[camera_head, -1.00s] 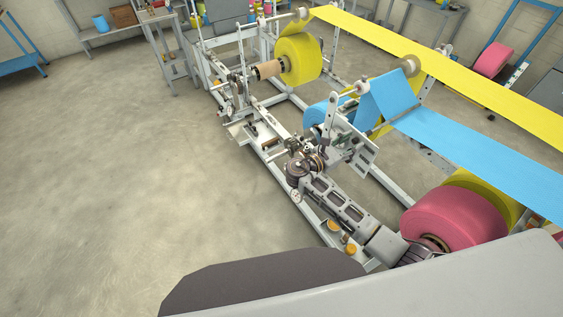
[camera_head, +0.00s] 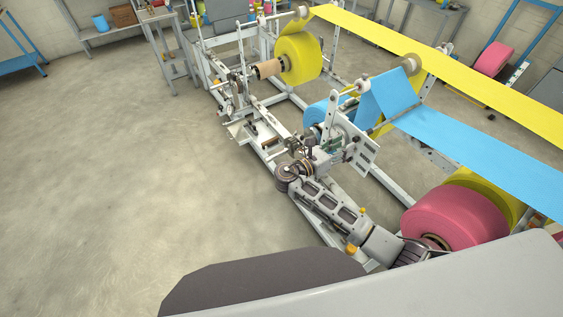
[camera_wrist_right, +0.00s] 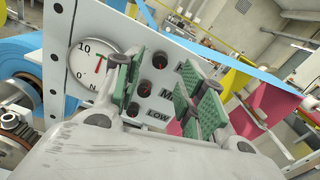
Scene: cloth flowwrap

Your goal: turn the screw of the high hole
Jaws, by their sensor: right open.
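In the right wrist view, a white panel (camera_wrist_right: 115,25) carries a column of dark round holes beside partly covered labels. The top hole (camera_wrist_right: 160,61) holds a reddish screw and sits by the label starting with H, most of which is hidden. The middle hole (camera_wrist_right: 144,94) is by M, and the bottom hole (camera_wrist_right: 132,109) is by LOW. My right gripper (camera_wrist_right: 168,80) is open, its green-padded fingers on either side of the column, close to the panel. In the head view, my right gripper (camera_head: 314,158) is small beside the machine. My left gripper is not in view.
A round dial (camera_wrist_right: 97,66) marked 0, 10 and N, with a red needle, is left of the holes. Blue film (camera_head: 395,95), a yellow roll (camera_head: 298,60) and a pink roll (camera_head: 453,220) surround the machine. The floor at left (camera_head: 110,180) is clear.

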